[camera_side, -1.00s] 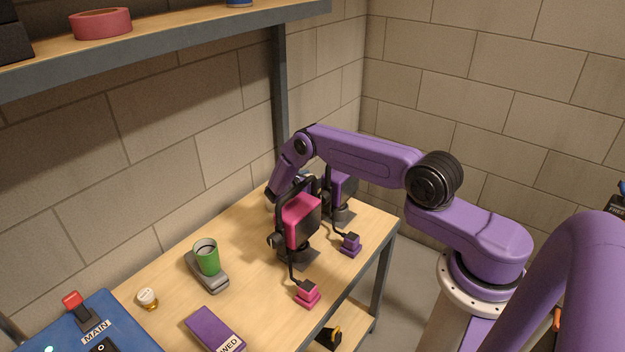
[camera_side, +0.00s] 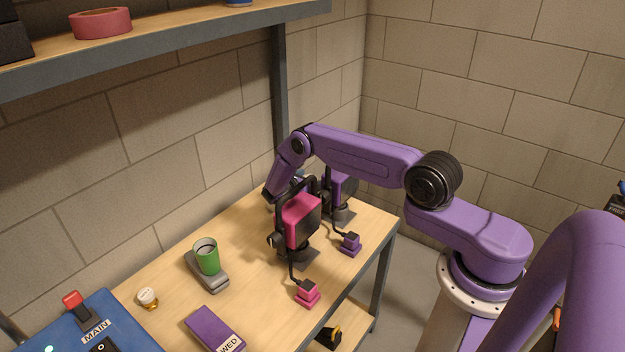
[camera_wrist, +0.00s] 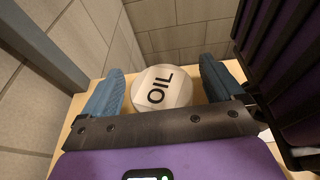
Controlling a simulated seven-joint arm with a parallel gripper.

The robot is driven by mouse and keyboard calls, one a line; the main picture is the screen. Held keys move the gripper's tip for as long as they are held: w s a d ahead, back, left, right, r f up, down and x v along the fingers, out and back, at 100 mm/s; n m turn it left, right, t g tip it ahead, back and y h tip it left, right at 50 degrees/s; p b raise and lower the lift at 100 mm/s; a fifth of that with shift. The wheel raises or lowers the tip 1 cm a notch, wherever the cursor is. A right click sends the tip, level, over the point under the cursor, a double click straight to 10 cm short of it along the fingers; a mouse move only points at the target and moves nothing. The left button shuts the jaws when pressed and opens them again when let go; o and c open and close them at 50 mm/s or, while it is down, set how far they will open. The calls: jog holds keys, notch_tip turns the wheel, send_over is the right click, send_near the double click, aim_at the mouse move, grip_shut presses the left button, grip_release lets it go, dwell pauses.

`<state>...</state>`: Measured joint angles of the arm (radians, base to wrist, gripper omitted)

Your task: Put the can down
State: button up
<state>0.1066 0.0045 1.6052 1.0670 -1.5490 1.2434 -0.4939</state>
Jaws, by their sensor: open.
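The can (camera_wrist: 162,90), with a pale round lid marked OIL, shows in the wrist view upright over the wooden bench top. My gripper (camera_wrist: 162,72) is open, with one blue-grey finger on each side of the can. A gap shows between the can and the right finger; the left finger is close to its edge. I see the can from above, so its base is hidden. In the side view my gripper and the can are mostly hidden behind the pink device and my own arm at the back of the bench.
A pink-faced device (camera_side: 302,219) and a purple-faced device (camera_side: 344,188) with corded plugs stand near my gripper. A green cup (camera_side: 207,258) on a grey base, a knob (camera_side: 148,298), a purple WED box (camera_side: 214,328) and a blue MAIN panel (camera_side: 85,330) are further left.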

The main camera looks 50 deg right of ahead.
jog(key=v, duration=1.1)
